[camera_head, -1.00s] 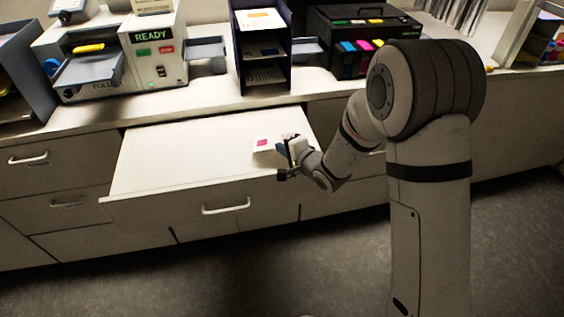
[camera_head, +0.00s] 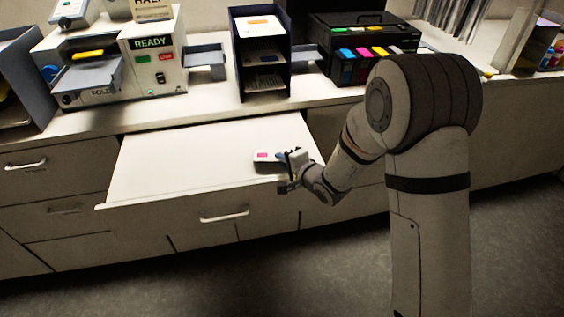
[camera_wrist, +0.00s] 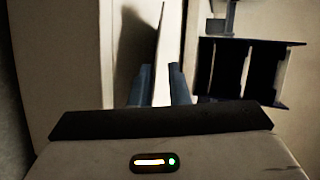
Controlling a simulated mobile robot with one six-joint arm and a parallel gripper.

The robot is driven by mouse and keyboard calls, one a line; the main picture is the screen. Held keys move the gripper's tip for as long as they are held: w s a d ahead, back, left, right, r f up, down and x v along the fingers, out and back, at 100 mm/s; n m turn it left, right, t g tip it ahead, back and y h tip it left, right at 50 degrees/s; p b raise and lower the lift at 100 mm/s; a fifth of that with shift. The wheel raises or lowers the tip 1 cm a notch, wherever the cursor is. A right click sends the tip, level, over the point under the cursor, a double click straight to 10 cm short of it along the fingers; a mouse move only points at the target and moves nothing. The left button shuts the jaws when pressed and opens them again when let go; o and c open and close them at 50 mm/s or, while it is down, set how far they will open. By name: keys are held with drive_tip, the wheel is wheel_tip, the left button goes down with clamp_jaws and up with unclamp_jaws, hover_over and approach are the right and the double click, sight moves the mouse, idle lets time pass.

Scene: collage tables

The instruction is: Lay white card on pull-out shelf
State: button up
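The white card (camera_head: 262,157) with a pink mark shows above the right part of the pull-out shelf (camera_head: 180,160), with a dark shadow close beneath it. I cannot tell whether it touches the shelf. My gripper (camera_head: 282,158) is at the card's right end, near the shelf's right front corner. In the wrist view the card (camera_wrist: 162,45) is seen nearly edge-on between the two fingers of my gripper (camera_wrist: 160,75), which are closed on it. The shelf surface (camera_wrist: 75,60) lies to the left there, with the card's shadow on it.
The shelf is pulled out below the counter, and its left and middle are bare. On the counter stand a folding machine (camera_head: 150,62), a dark tray rack (camera_head: 262,88) and a black printer with coloured cartridges (camera_head: 365,50). A drawer handle (camera_head: 224,216) sits below the shelf.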

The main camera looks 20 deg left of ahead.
drive_tip(key=p+v, duration=0.1)
drive_tip(key=v, duration=0.6)
drive_tip(key=shift+s+d+r+p, duration=0.15)
drive_tip(key=shift+s+d+p, duration=0.05)
drive_tip(key=shift+d+p, duration=0.15)
drive_tip(key=shift+a, duration=0.1)
wheel_tip(320, 180, up, 7)
drive_tip(key=s+d+p, duration=0.1)
drive_tip(key=d+p, duration=0.1)
drive_tip(key=p, duration=0.4)
drive_tip(key=shift+s+d, duration=0.15)
drive_tip(key=shift+s, duration=0.15)
